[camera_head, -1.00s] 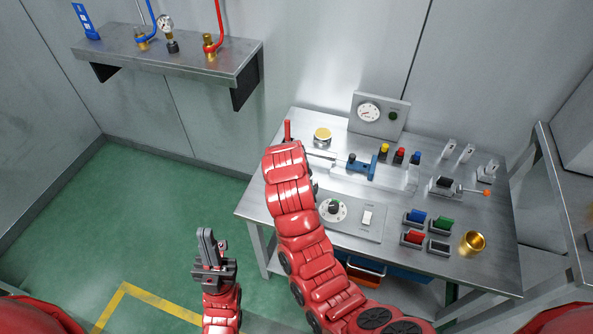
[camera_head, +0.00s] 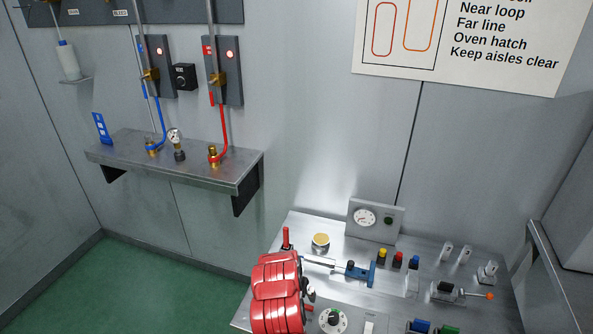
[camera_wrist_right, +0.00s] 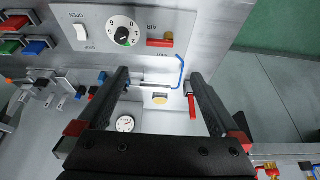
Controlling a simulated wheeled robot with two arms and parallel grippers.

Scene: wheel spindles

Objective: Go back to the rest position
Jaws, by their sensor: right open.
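My right arm, a red segmented arm, reaches up over the left part of the steel workbench (camera_head: 440,316) in the head view; its gripper is hidden there. In the right wrist view my right gripper (camera_wrist_right: 160,84) is open, its two dark fingers apart with nothing held between them. Beyond the fingers are the bench top, a round yellow-topped part (camera_wrist_right: 160,98), a red upright handle (camera_wrist_right: 191,104) and a blue hooked piece (camera_wrist_right: 181,72). My left gripper is out of view.
The bench carries a gauge box (camera_head: 375,219), a blue clamp (camera_head: 357,273), coloured knobs (camera_head: 398,260) and a dial (camera_head: 333,320). A wall shelf (camera_head: 190,163) with hoses and fittings is at left. Green floor (camera_head: 150,290) is clear at lower left.

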